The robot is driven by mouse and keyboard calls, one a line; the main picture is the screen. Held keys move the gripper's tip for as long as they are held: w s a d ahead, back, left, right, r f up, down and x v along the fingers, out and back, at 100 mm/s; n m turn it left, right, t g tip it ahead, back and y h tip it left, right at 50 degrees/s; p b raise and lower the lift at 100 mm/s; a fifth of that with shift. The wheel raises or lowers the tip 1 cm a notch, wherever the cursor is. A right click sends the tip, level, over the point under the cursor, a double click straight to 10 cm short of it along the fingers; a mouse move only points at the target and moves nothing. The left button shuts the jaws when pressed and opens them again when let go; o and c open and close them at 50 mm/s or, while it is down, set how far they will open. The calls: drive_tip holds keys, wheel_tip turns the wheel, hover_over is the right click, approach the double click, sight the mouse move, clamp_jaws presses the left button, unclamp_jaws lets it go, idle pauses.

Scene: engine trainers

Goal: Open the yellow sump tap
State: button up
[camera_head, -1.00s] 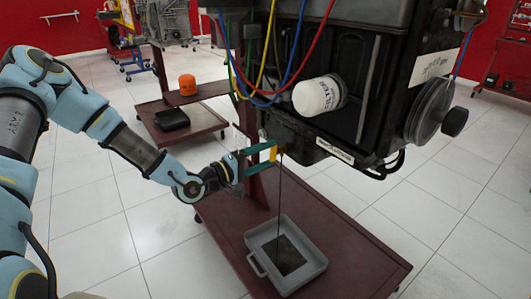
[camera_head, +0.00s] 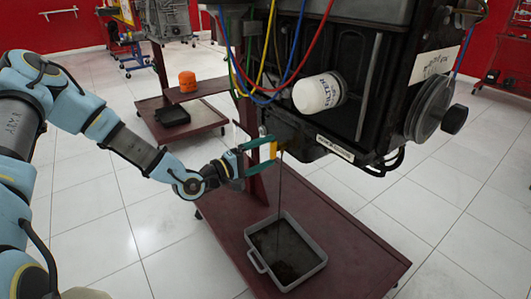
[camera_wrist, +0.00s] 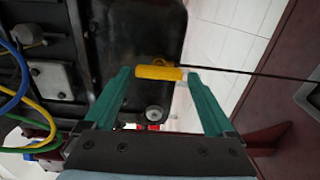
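The yellow tap (camera_head: 273,150) is under the engine's sump, and its bar handle also shows in the wrist view (camera_wrist: 158,73). A thin dark stream of oil (camera_head: 280,185) falls from the tap area into the grey drain tray (camera_head: 300,276), whose floor is covered in dark oil. My gripper (camera_head: 266,152) is at the tap. In the wrist view its green fingers (camera_wrist: 160,76) stand wide apart, one at each end of the handle. The left fingertip is very close to the handle; whether either touches it I cannot tell.
The black engine (camera_head: 370,85) with a white filter (camera_head: 318,94) hangs above and right of my gripper. Coloured hoses loop beside it. The dark red stand base (camera_head: 350,245) carries the tray. Another trolley (camera_head: 205,118) stands behind with an orange filter (camera_head: 187,81).

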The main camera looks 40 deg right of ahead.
drive_tip(key=shift+o, duration=0.6)
drive_tip(key=a, duration=1)
drive_tip(key=shift+w+a, duration=0.25)
drive_tip(key=shift+a, duration=0.1)
